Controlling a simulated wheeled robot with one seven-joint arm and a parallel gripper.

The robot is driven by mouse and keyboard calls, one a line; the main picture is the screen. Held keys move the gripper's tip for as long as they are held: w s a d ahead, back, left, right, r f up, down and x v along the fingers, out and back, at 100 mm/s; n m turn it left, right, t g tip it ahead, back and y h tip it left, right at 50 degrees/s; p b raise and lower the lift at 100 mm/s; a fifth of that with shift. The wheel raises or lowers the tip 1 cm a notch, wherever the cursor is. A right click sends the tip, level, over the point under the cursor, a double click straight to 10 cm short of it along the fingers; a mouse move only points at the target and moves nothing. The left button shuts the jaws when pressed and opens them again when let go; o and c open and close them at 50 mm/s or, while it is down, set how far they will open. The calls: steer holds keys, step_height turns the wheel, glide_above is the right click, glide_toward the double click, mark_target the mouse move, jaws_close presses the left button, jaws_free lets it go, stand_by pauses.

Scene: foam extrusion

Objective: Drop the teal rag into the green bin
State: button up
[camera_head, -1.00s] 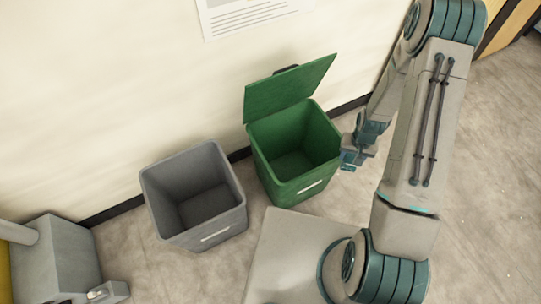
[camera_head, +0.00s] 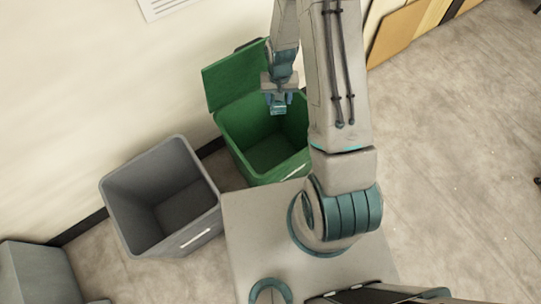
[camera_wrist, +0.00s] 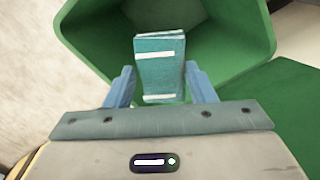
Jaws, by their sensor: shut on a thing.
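The teal rag (camera_wrist: 160,68) is a folded block with pale stripes, held between the fingers of my gripper (camera_wrist: 162,88) in the wrist view. In the head view my gripper (camera_head: 278,100) points down over the opening of the green bin (camera_head: 232,137). The rag shows there only as a small teal patch at the fingertips. The green bin's lid (camera_head: 228,78) stands open against the wall side. In the wrist view the bin's green wall (camera_wrist: 95,40) surrounds the rag, with the opening below it. The part of the bin floor that shows is bare.
A grey bin (camera_head: 125,205), open and empty, stands left of the green bin. A grey box (camera_head: 35,272) is at the lower left. Wooden panels (camera_head: 395,32) lean at the upper right.

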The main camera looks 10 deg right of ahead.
steer(key=shift+w+a+f+m+b, duration=0.15)
steer(key=shift+f+m+b, duration=0.3)
steer(key=shift+b, duration=1.5)
steer(key=shift+w+d+f+m+b, duration=0.15)
steer(key=shift+f+m+b, duration=0.25)
steer(key=shift+b, duration=1.5)
steer(key=shift+a+b, duration=0.1)
steer(key=shift+b, duration=0.65)
steer(key=shift+m+b, duration=0.25)
steer(key=shift+b, duration=0.35)
steer(key=shift+s+r+b, duration=0.15)
steer(key=shift+b, duration=0.45)
step_height(320, 180, down, 6)
steer(key=b, duration=0.4)
steer(key=shift+r, duration=0.1)
steer(key=o, duration=1.1)
